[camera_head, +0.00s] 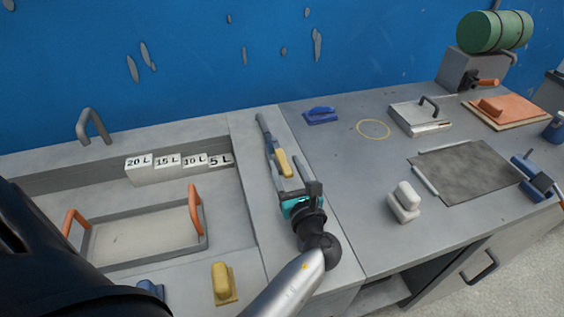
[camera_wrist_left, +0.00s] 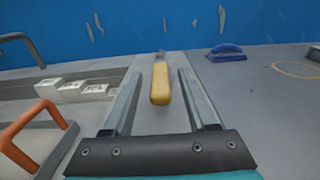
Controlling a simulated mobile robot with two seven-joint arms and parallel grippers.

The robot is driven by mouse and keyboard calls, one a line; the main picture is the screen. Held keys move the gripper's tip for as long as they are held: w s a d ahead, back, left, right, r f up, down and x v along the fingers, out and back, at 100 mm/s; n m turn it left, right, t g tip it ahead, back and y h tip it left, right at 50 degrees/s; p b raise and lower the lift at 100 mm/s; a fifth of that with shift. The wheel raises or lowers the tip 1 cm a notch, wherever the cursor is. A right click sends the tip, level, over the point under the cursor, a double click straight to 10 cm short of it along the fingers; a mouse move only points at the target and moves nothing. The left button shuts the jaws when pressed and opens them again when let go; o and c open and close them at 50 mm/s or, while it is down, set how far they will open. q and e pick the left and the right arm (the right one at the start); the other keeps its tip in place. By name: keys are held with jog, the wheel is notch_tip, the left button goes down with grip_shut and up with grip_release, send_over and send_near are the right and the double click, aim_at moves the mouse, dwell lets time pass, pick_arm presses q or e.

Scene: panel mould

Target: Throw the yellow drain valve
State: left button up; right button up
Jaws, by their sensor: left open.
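The yellow drain valve handle (camera_head: 284,163) is a yellow grip on the raised grey divider between the sink-like basin and the worktop. A grey bar runs away from it toward the wall. My left gripper (camera_head: 286,170) is open, with its fingers pointing toward the wall, close to the handle. In the left wrist view the yellow handle (camera_wrist_left: 160,84) appears between the two open fingers (camera_wrist_left: 159,75), with a gap on each side. I cannot tell how deep it lies between them. My right gripper is not in view.
Left lies a basin with a tray with orange handles (camera_head: 145,245), white litre-marked blocks (camera_head: 153,168) and another yellow-handled tool (camera_head: 223,281).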

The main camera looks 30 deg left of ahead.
pick_arm(q)
jog(key=shift+c, duration=0.2)
grip_shut()
dwell(0.3)
dwell(1.0)
